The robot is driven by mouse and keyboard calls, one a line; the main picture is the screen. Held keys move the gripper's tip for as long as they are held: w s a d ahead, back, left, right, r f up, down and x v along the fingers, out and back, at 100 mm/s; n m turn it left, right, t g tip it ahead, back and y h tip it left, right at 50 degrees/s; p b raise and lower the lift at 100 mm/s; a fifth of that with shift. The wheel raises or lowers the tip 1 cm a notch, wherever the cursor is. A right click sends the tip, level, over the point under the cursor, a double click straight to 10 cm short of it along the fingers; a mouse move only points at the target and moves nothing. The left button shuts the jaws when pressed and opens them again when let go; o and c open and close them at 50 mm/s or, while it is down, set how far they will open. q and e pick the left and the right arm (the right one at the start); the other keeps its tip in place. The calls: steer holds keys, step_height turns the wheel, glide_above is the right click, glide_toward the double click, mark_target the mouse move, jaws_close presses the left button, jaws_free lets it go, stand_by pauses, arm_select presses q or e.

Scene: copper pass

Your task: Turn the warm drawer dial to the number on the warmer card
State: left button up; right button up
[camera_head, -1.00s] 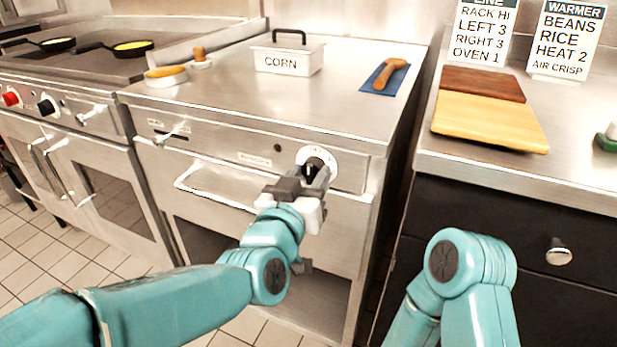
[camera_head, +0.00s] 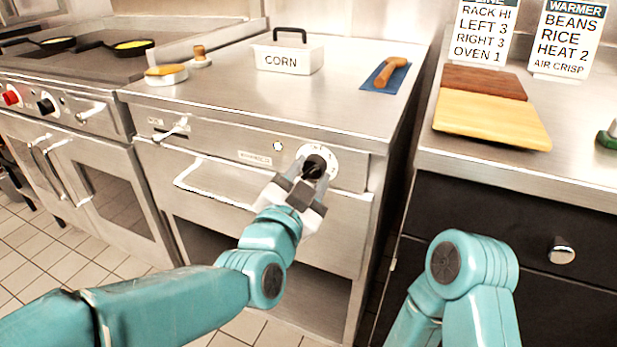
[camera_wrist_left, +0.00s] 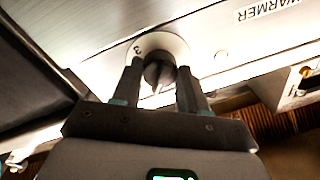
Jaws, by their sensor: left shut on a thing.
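The warm drawer dial is a black knob (camera_head: 315,163) on a round white plate (camera_head: 333,159) at the right of the steel drawer front. My left gripper (camera_head: 308,178) is shut on the knob, its wrist tilted. In the left wrist view the fingers (camera_wrist_left: 158,82) flank the knob (camera_wrist_left: 157,71), and a 3 shows on the plate's left side. The pointer's exact number cannot be read. The warmer card (camera_head: 567,38) at the top right reads BEANS, RICE, HEAT 2, AIR CRISP. My right gripper is out of view.
A small light (camera_head: 278,146) glows left of the dial. Below is the drawer handle (camera_head: 215,188). Cutting boards (camera_head: 490,118) lie on the right counter. Another card (camera_head: 487,28) stands beside the warmer card.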

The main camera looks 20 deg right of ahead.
arm_select(q)
steer(key=m+b, duration=0.1)
steer(key=m, duration=0.5)
steer(key=shift+m+h, duration=0.4)
steer(key=m, duration=0.2)
steer(key=shift+a+m+b, duration=0.1)
steer(key=shift+m+b, duration=0.2)
steer(key=shift+m, duration=0.1)
steer(key=shift+m+g, duration=0.3)
steer(key=shift+m, duration=1)
steer(key=shift+b, duration=0.3)
steer(key=o, duration=1.1)
steer(key=shift+c, duration=0.2)
